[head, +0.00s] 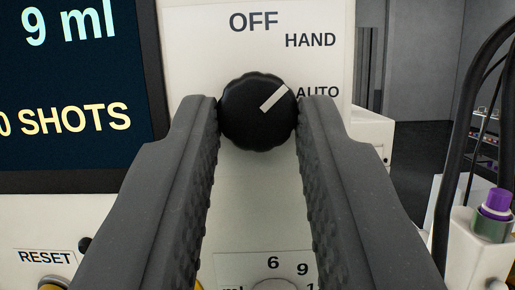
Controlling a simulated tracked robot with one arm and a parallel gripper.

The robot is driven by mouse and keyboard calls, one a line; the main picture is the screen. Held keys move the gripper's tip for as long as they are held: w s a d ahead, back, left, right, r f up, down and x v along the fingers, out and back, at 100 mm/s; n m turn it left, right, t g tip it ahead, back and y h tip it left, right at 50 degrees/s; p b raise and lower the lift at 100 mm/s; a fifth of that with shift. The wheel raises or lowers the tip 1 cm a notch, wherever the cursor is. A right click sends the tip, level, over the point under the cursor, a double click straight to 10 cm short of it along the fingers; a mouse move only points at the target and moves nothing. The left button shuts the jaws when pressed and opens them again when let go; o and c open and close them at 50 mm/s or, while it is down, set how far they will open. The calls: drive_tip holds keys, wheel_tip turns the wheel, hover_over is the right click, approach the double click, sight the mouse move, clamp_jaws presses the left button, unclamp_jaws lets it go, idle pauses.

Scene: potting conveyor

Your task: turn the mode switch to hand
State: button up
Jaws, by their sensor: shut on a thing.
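The mode switch (245,125) is a round black knob with a fluted edge and a white pointer bar, on a pale panel. OFF (253,22) is printed above the knob. My gripper (259,110) is shut on the knob, with one dark ridged finger at its left side and one at its right. The fingers cover parts of the panel below.
A dark display (70,75) reading "9 ml" is at the left. A RESET label (45,257) is at lower left. A partly hidden dial (274,284) marked 6 and 9 is at the bottom. At right are black cables (449,150) and a purple-topped part (496,202).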

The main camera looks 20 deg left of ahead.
drive_tip(key=shift+s+r+n, duration=0.1)
drive_tip(key=shift+n, duration=0.2)
drive_tip(key=o, duration=1)
drive_tip(key=shift+s, duration=0.1)
drive_tip(key=b+v, duration=0.5)
drive_tip(key=v, duration=0.8)
drive_tip(key=shift+s+d+f, duration=0.15)
drive_tip(key=shift+d+f, duration=0.1)
drive_tip(key=shift+f, duration=0.05)
